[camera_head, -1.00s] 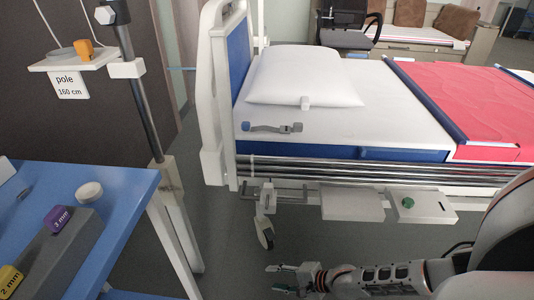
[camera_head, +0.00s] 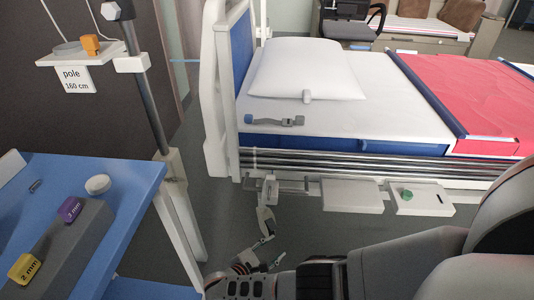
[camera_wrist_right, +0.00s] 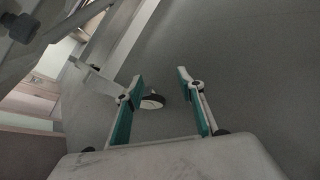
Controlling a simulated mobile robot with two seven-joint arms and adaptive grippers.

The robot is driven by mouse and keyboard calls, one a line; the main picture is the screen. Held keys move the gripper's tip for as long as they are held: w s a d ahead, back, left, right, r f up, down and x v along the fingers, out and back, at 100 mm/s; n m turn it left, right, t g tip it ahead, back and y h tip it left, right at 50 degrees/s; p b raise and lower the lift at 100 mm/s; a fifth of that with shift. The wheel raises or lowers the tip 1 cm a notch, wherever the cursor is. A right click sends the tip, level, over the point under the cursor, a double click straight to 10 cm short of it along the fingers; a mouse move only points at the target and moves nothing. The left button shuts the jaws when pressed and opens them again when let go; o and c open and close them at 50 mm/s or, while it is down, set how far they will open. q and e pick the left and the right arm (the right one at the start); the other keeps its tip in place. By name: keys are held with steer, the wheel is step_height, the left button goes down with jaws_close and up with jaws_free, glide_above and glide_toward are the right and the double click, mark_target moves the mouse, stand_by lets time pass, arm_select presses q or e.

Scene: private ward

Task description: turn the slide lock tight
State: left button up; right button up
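A dark pole (camera_head: 143,105) stands at the left, beside the bed's head end. A dark collar with a pale faceted knob (camera_head: 110,11) sits near its top, cut by the picture's edge; it looks like the slide lock, but how tight it is cannot be seen. A white block (camera_head: 132,64) sits on the pole below. My right gripper (camera_head: 269,253) is low in front of the bed, well apart from the pole. In the right wrist view its two teal-padded fingers (camera_wrist_right: 160,78) are spread and empty. My left gripper is out of view.
A small shelf (camera_head: 52,60) with an orange block (camera_head: 91,45) and a "pole 160 cm" label is beside the pole. A blue table (camera_head: 128,180) stands front left. The bed (camera_head: 350,115) fills the middle; a caster (camera_wrist_right: 152,102) shows in the wrist view.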

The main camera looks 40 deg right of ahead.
steer(key=w+a+r+n+t+h, duration=0.1)
steer(key=w+a+r+n+h, duration=0.15)
steer(key=r, duration=0.45)
steer(key=w+a+r+n+t+h, duration=0.1)
steer(key=w+r+n+h, duration=0.2)
steer(key=r, duration=0.5)
steer(key=d+n, duration=0.1)
steer(key=d, duration=0.6)
steer(key=shift+w+f+y+p, duration=0.3)
steer(key=shift+w+y+p, duration=0.05)
steer(key=shift+w+y, duration=0.1)
jaws_close()
